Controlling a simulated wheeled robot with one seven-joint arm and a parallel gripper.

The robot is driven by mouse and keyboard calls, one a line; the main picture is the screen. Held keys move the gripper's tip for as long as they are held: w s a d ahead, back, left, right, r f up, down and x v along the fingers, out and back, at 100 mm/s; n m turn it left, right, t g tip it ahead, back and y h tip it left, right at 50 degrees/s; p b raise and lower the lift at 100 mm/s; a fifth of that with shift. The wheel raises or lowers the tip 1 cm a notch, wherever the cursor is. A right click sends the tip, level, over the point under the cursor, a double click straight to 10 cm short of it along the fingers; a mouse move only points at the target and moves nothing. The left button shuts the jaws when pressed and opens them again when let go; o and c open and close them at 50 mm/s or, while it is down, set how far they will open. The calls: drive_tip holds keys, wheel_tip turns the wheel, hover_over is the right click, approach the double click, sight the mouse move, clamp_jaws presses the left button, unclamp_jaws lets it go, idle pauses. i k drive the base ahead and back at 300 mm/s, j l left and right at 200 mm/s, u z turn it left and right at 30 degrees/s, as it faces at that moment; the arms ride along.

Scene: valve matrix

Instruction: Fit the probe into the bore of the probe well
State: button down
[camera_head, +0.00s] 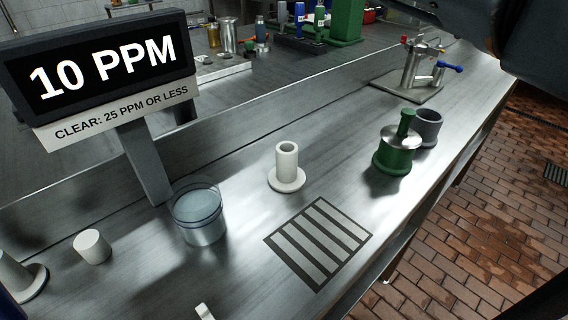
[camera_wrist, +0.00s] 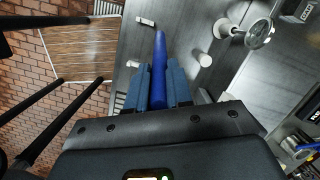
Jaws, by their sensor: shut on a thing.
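My gripper (camera_wrist: 159,75) is shut on a blue rod-shaped probe (camera_wrist: 160,60), seen in the wrist view. The probe's narrow tip points up the picture, above the steel bench.
A glass jar of liquid (camera_head: 198,215) and a white cylinder (camera_head: 92,246) stand left of the tube. A dark striped mat (camera_head: 318,242) lies before it. A 10 PPM display (camera_head: 105,70) rises behind. A green fitting (camera_head: 395,150) and grey cup (camera_head: 428,127) stand right.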

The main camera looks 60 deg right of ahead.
sight(286, 176)
drive_tip(key=j, duration=0.3)
drive_tip(key=i+j, duration=0.1)
drive_tip(key=j, duration=0.2)
drive_tip(key=j+z, duration=0.3)
drive_tip(key=z, duration=0.15)
drive_tip(key=j+z, duration=0.35)
drive_tip(key=z, duration=0.95)
drive_tip(key=i+j, duration=0.05)
